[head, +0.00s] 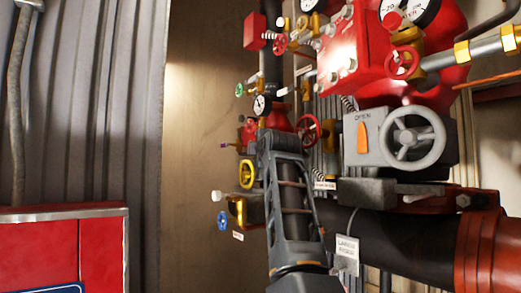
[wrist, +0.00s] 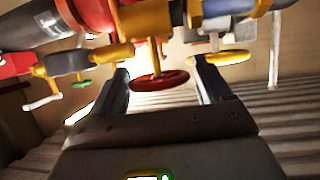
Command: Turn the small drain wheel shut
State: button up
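In the wrist view a small red handwheel (wrist: 160,81) hangs on a yellow stem. My gripper (wrist: 160,70) is open, its two fingers apart on either side of this wheel; a narrow gap shows on each side, and depth is hard to judge. A yellow wheel (wrist: 220,57) is beyond the right finger. In the head view my arm covers the gripper. Small wheels show beside it: red (head: 307,130), yellow (head: 247,174) and blue (head: 222,221). I cannot read which is labelled drain.
A large grey handwheel (head: 413,138) on a grey box marked OPEN stands right of my arm. A dark pipe (head: 395,240) carries a LARGE RISER tag (head: 347,252). A green wheel (head: 239,90) is higher up. A red cabinet (head: 60,250) is at lower left.

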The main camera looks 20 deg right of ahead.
jog(key=c, duration=0.7)
jog(key=shift+f, duration=0.1)
jog(key=shift+b, duration=0.35)
jog(key=shift+d+f+t+b, duration=0.1)
jog(key=shift+f+t+b, duration=0.05)
jog(key=shift+t+b, duration=0.25)
jog(key=shift+f+m+t+h+b, duration=0.1)
jog(key=shift+m+t+h+b, duration=0.2)
jog(key=shift+m+t+b, duration=0.5)
jog(key=m+t+h+b, duration=0.1)
jog(key=t+b, duration=0.1)
jog(key=b, duration=0.1)
jog(key=shift+b, duration=0.3)
jog(key=shift+r+m+t+h+b, duration=0.2)
jog(key=shift+m+t+h+b, duration=0.1)
jog(key=shift+m+t, duration=0.15)
